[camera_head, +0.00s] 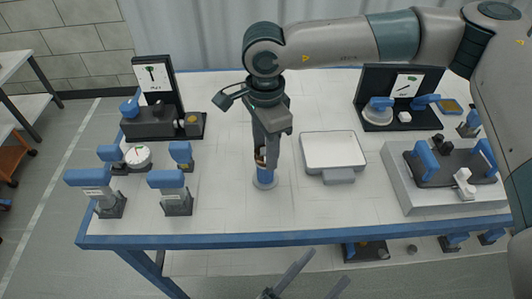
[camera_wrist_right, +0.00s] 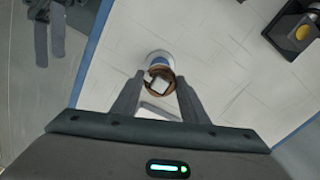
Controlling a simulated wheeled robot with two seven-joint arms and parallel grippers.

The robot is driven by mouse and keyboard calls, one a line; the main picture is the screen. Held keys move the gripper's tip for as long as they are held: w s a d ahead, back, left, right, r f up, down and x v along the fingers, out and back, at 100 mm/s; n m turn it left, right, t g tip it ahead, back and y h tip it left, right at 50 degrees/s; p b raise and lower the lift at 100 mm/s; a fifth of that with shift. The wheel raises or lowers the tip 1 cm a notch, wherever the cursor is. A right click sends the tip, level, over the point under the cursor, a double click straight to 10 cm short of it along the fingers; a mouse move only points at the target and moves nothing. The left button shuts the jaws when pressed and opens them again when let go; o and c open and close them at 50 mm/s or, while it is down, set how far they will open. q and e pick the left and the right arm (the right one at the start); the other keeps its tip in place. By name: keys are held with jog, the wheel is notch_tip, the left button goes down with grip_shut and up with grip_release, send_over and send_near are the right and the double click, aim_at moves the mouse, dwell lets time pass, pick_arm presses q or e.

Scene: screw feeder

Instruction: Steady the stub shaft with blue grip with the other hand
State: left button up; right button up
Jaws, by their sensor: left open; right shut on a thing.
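The stub shaft with blue grip (camera_head: 264,178) stands upright on the white table, with its blue lower part showing in the head view. My right gripper (camera_head: 264,158) points down over it and is shut on its upper part. In the right wrist view, the fingers (camera_wrist_right: 158,92) flank a brown ring-shaped top (camera_wrist_right: 160,79) with a pale square middle. The fingers hide part of the shaft. My left gripper (camera_head: 310,278) is at the bottom of the head view, in front of the table edge, its two fingers apart and empty, away from the shaft.
A white tray-like scale (camera_head: 333,150) stands right of the shaft. Several blue-and-grey fixtures (camera_head: 176,195) stand on the left. A grey platform (camera_head: 405,185) with blue-handled parts is at the right. The blue front table edge (camera_head: 310,238) lies between my left gripper and the shaft.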

aim_at(266, 179)
pick_arm(q)
jog(key=w+a+r+n+t+y, duration=0.3)
jog(key=a+r+n+t+y, duration=0.25)
jog(key=r+t, duration=0.25)
jog(key=w+a+n+y, duration=0.3)
jog(key=n+y, duration=0.1)
jog(key=y, duration=0.1)
jog(key=w+a+r+n+g+y, duration=0.1)
jog(key=w+a+n+y, duration=0.2)
jog(key=y, duration=0.3)
jog(key=w+a+n+g+y, duration=0.1)
jog(key=w+a+n+y, duration=0.2)
jog(key=n+y, duration=0.2)
jog(key=shift+a+r+y, duration=0.15)
jog(key=shift+a+y, duration=0.2)
jog(key=shift+y, duration=0.2)
jog(key=d+f+m+g+h, duration=0.1)
jog(key=f+g, duration=0.1)
jog(key=w+d+f+m+g+h, duration=0.1)
jog(key=d+g+h, duration=0.1)
jog(key=shift+d+f+h, duration=0.3)
jog(key=shift+f, duration=0.1)
jog(key=shift+d+f+m+g+h, duration=0.3)
jog(key=shift+d+m+g+h, duration=0.15)
jog(key=shift+d, duration=0.25)
